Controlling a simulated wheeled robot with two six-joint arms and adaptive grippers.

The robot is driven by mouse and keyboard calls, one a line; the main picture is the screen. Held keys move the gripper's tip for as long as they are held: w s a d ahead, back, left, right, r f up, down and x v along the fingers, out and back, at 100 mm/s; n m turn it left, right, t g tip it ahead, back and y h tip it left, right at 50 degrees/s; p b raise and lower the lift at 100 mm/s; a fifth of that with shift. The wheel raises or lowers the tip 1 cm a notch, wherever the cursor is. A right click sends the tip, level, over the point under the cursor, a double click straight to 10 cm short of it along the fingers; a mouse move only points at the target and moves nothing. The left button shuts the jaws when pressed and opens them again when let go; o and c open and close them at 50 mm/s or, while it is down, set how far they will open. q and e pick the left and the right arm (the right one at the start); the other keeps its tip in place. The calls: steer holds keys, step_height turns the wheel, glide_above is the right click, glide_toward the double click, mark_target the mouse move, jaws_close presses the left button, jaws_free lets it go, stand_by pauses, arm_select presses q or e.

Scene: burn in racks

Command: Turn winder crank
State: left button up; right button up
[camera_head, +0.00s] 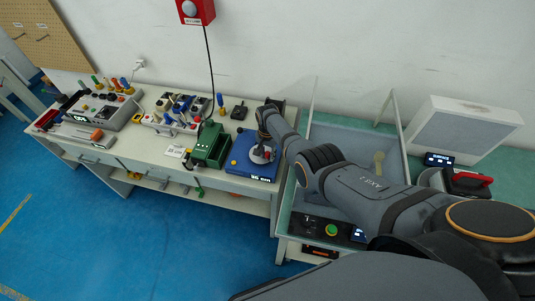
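A blue boxed device (240,161) with a small lit display on its front edge sits at the right end of the workbench. A green box (209,146) stands just left of it, with a small green part hanging below the bench front. I cannot tell for sure which of them is the winder, and no crank shows clearly. My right arm reaches in from the right, and my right gripper (262,154) is over the right part of the blue device. Its fingers are too small and covered to read. A pale round part with some red shows there. My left gripper is out of view.
The workbench (150,149) holds a grey instrument (98,108) and several coloured tools at left. A grey basin (341,138) lies right of the blue device, under my arm. A red wall box (196,11) hangs above with a black cable. Blue floor is clear in front.

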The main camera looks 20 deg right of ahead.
steer(key=shift+o, duration=0.7)
steer(key=shift+r, duration=0.15)
steer(key=shift+w+r, duration=0.1)
steer(key=shift+r, duration=0.25)
step_height(320, 180, up, 11)
